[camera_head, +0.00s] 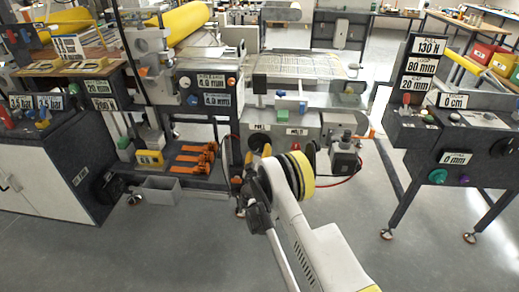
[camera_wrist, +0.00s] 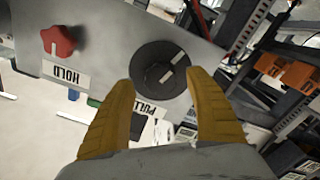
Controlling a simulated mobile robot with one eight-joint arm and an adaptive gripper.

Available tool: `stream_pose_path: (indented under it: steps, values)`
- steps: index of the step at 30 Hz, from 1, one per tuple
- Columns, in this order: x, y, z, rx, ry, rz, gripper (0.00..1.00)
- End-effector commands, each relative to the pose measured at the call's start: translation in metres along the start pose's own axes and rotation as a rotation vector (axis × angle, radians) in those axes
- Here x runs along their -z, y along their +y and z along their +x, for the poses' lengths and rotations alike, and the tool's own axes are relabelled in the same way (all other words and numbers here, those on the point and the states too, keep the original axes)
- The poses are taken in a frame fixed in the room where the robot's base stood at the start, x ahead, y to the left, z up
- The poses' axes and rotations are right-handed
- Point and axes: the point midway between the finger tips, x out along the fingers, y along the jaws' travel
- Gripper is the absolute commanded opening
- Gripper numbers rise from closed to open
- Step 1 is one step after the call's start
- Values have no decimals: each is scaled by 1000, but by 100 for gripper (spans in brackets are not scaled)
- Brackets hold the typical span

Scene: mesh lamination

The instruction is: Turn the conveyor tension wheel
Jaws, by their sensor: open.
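In the wrist view, a round black wheel (camera_wrist: 150,62) with a light index mark sits on a grey panel. A label reading PULL (camera_wrist: 150,108) lies beside it, partly hidden by my left finger. My gripper (camera_wrist: 161,78) is open, with its two yellow-brown fingers pointing at the wheel, one toward each side. Whether the fingertips touch it, I cannot tell. A red knob (camera_wrist: 58,42) sits further left above a HOLD label (camera_wrist: 65,74). In the head view, the wheel (camera_head: 257,141) shows under the PULL label, partly hidden by my arm.
The wheel is on the front of the middle machine, below its mesh bed (camera_head: 298,66). Orange clamps (camera_head: 193,158) lie on a shelf to the left. A motor block (camera_head: 345,157) and another console (camera_head: 455,135) stand to the right. The floor in front is clear.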

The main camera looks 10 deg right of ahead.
Motion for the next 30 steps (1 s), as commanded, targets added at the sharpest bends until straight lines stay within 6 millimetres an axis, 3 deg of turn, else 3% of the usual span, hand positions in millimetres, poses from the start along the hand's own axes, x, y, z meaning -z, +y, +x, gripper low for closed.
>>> stream_pose_path:
  steps: [6,10,24,27,30]
  values:
    - [0,0,-36,1,1,0,64]
    - [0,0,-45,0,0,0,64]
    - [1,2,-45,0,-2,1,64]
    - [12,13,-41,-2,-20,8,64]
    - [34,39,-36,-6,-66,28,64]
